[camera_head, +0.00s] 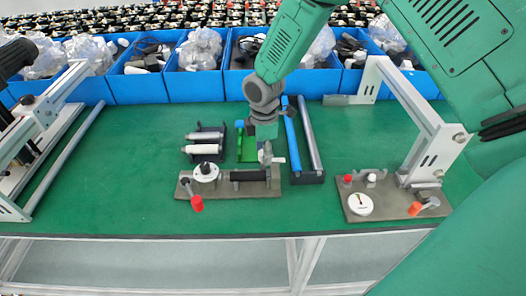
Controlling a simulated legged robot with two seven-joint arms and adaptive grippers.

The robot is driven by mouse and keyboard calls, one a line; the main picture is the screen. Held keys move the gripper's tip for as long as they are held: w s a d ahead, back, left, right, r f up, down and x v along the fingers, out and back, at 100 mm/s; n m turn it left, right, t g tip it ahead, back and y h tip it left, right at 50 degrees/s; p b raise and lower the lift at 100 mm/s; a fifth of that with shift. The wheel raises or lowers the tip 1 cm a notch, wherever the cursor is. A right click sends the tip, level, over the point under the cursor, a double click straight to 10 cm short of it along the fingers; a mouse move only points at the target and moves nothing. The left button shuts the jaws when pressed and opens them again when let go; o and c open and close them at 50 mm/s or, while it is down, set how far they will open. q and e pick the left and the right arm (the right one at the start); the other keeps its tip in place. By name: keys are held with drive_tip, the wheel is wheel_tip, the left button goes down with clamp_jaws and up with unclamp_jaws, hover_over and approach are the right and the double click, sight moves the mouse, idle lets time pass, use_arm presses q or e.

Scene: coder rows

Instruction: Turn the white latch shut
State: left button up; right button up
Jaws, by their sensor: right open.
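A grey fixture plate (237,188) lies near the front middle of the green table. On its left end is a round white latch piece (206,173) with a dark centre. A red-tipped lever (197,203) juts toward the front edge beside it. I cannot tell how far the latch is turned. My right gripper (265,157) comes down from the upper right over the right end of this plate. It is open, to the right of the white piece and apart from it. Its fingertips are small and partly hidden. I cannot make out my left gripper.
A second grey plate (390,190) with a white disc (360,205) and an orange-red knob (415,208) lies at right under a white frame (420,115). White cylinders (203,149) and a blue rod (291,140) lie behind the middle plate. Blue bins (135,88) line the back. The table's front left is clear.

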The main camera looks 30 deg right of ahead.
drive_tip(key=shift+w+f, duration=0.1)
drive_tip(key=shift+f, duration=0.1)
clamp_jaws()
drive_tip(key=shift+r, duration=0.1)
drive_tip(key=m+p, duration=0.1)
drive_tip(key=m, duration=0.3)
drive_tip(key=m+p, duration=0.1)
drive_tip(key=m, duration=0.3)
drive_tip(key=shift+w+r, duration=0.1)
drive_tip(key=m+p, duration=0.1)
drive_tip(key=m, duration=0.8)
drive_tip(key=shift+m+p, duration=0.35)
drive_tip(key=shift+m, duration=0.05)
drive_tip(key=shift+w, duration=0.1)
